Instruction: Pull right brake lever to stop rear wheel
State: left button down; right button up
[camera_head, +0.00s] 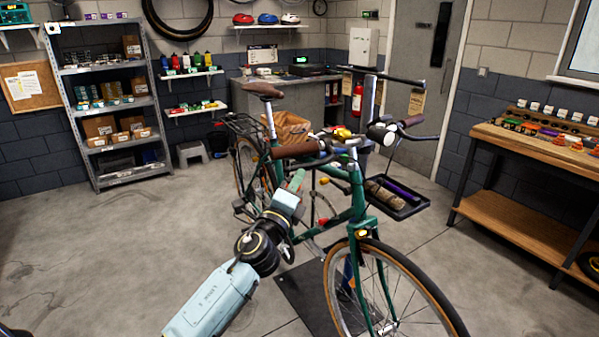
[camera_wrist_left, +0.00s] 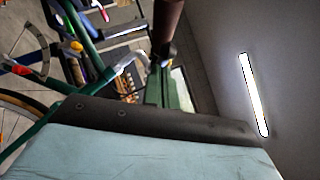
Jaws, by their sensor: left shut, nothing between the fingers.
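The green bicycle (camera_head: 345,217) stands on a dark mat with its front wheel (camera_head: 395,290) toward me. Its rear wheel (camera_head: 247,165) is at the back, partly hidden by the frame. The brown grip (camera_head: 296,150) on the picture's left end of the handlebar has a dark brake lever (camera_head: 316,161) just under it. My left gripper (camera_head: 298,180), with green fingers, is shut and empty just below that grip and lever. In the left wrist view the fingers (camera_wrist_left: 174,90) are close below the brown grip (camera_wrist_left: 167,22); contact with the lever cannot be told. My right gripper is not in view.
A tray with tools (camera_head: 398,200) is beside the bicycle. A wooden workbench (camera_head: 535,150) stands at the right, and a metal shelf (camera_head: 100,100) at the back left. The floor (camera_head: 120,240) at the left is clear.

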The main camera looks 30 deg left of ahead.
pick_arm(q)
jog(key=shift+a+r, duration=0.2)
jog(key=shift+a, duration=0.1)
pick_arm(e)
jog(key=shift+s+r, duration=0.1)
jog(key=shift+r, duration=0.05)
pick_arm(q)
jog(key=d+f+b+v, duration=0.1)
jog(key=b+v, duration=0.3)
jog(key=v, duration=0.9)
jog(key=shift+w+d, duration=0.4)
jog(key=shift+d, duration=0.4)
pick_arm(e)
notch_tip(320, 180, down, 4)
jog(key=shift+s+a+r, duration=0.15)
pick_arm(q)
jog(key=shift+f, duration=0.2)
